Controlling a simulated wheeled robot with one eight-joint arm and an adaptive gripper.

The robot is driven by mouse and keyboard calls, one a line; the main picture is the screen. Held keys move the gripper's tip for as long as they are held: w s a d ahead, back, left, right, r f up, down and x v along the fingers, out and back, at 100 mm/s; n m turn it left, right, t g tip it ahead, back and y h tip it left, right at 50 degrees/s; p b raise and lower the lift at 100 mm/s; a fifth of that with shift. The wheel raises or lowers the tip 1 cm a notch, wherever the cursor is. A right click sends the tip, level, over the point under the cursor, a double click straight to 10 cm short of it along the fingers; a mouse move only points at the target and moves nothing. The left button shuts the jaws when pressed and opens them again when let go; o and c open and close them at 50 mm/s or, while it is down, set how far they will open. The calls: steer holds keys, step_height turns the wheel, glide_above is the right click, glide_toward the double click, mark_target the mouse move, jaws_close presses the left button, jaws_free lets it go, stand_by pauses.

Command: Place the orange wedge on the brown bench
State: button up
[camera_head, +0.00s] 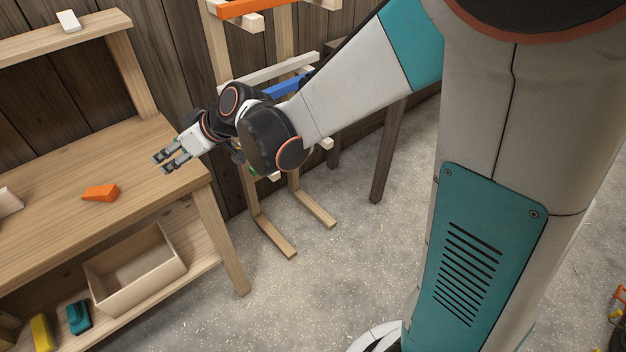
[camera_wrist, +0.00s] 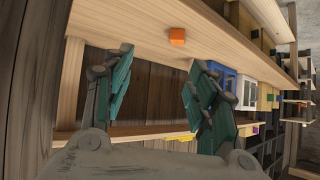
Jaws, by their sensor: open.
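The orange wedge (camera_head: 100,193) lies on the top of a light wooden workbench (camera_head: 60,222) at the left of the head view. It also shows as a small orange block in the wrist view (camera_wrist: 177,36), beyond the fingers. My gripper (camera_head: 163,163) is open and empty, above the workbench's right end, apart from the wedge and to its right. In the wrist view my gripper (camera_wrist: 158,75) shows its two teal fingers spread. A darker brown wooden leg (camera_head: 388,150) stands behind my arm; its top is mostly hidden, so I cannot tell whether it belongs to the brown bench.
An open wooden box (camera_head: 135,270) sits on the lower shelf, near a teal object (camera_head: 78,317) and a yellow object (camera_head: 42,333). A white block (camera_head: 68,21) lies on the upper shelf. A wooden rack (camera_head: 250,205) stands right of the workbench. Speckled floor is open between.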

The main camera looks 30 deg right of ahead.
steer(key=s+d+r+m+h, duration=0.3)
steer(key=s+d+m+h, duration=0.4)
steer(key=s+d, duration=1.4)
steer(key=s+m, duration=0.1)
steer(key=s, duration=0.2)
steer(key=shift+s+d+r+h, duration=0.15)
steer(key=shift+s+d+h, duration=0.1)
steer(key=shift+h, duration=0.15)
steer(key=shift+a, duration=0.1)
